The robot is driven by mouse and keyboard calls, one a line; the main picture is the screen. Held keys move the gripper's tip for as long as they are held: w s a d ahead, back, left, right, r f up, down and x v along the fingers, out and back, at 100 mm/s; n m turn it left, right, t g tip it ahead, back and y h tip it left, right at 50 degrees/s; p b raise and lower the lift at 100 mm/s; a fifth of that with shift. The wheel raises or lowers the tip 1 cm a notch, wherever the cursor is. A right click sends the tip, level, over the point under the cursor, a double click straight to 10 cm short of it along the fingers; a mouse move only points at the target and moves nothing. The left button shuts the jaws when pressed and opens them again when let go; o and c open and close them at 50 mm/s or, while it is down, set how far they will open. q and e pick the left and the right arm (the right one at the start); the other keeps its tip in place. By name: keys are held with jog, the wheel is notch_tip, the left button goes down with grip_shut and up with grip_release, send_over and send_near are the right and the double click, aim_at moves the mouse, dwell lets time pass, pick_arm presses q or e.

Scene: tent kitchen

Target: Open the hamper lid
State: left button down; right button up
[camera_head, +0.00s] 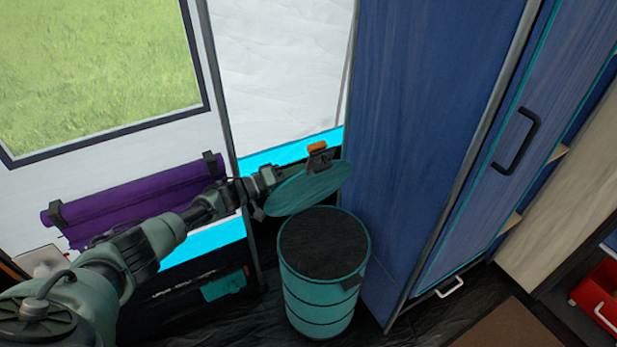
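The hamper (318,300) is a teal cylinder with dark bands, standing on the dark floor beside the blue cabinet. Its round teal lid (312,190) is raised and tilted above the back of the rim, leaving the dark top of the hamper uncovered. A black clip with an orange part (317,148) sits at the lid's upper edge. My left arm reaches in from the left, and my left gripper (262,184) is at the lid's left edge. Whether it touches the lid, and whether its fingers are open, is unclear. My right gripper is out of view.
A tall blue cabinet (420,130) stands close on the hamper's right. A rolled purple mat (140,194) hangs on the tent wall behind my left arm. A red drawer unit (598,295) is at the far right. Dark floor lies in front of the cabinet.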

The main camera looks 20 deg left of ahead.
pick_arm(q)
jog(key=shift+w+a+f+n, duration=0.2)
jog(key=shift+a+n, duration=0.1)
jog(key=shift+a, duration=0.1)
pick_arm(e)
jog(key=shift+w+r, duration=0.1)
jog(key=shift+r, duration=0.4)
pick_arm(q)
jog(key=c, duration=1.5)
grip_release()
jog(key=shift+r, duration=0.1)
